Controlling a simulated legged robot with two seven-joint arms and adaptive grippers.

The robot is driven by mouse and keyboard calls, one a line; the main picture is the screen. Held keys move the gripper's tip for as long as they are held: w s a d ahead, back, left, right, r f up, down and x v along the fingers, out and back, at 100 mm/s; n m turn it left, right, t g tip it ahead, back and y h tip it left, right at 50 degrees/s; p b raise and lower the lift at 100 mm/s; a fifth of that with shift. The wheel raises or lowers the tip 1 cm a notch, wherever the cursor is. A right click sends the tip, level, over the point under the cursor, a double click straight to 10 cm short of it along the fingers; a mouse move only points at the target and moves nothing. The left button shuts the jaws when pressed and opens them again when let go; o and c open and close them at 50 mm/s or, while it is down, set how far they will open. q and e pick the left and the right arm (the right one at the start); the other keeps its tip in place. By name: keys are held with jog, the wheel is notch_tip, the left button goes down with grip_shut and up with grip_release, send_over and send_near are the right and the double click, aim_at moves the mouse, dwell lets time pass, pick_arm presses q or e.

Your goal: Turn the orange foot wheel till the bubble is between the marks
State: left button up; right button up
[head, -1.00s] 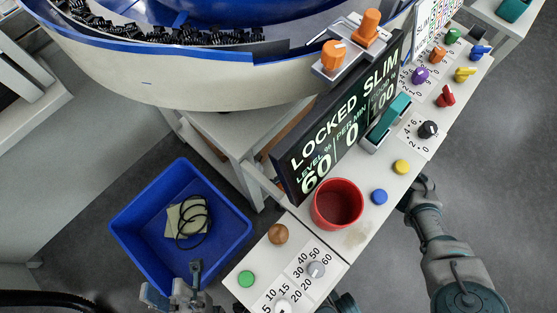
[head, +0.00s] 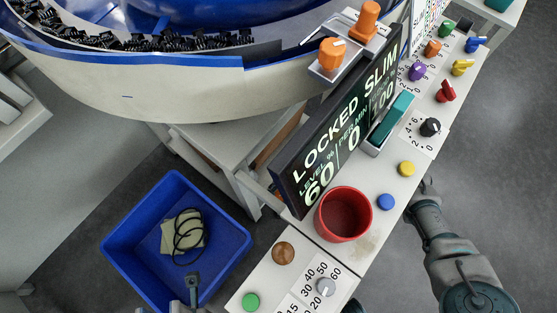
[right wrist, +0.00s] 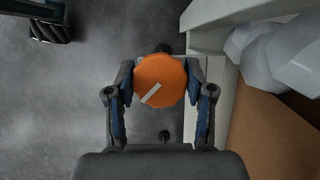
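The orange foot wheel (right wrist: 160,80), with a pale line slanting across its face, is between the fingers of my right gripper (right wrist: 161,77) in the right wrist view. The fingers lie close at both its sides; whether they press on it is unclear. In the head view my right gripper (head: 426,187) is dark and partly hidden at the bench's right edge, and the wheel does not show. My left gripper (head: 192,284) shows only in part at the bottom, over the blue bin's near side. I see no bubble or marks.
The bench carries a red cup (head: 343,214), coloured buttons and knobs, and a display (head: 340,125) reading "LOCKED SLIM", 60 and 0. A blue bin (head: 130,235) holds a pad and black cable. A large bowl (head: 150,85) stands behind. A white leg flanks the wheel.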

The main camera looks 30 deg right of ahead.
jog(key=o, duration=0.3)
jog(key=shift+d, duration=0.1)
jog(key=v, duration=1.2)
jog(key=shift+f, duration=0.1)
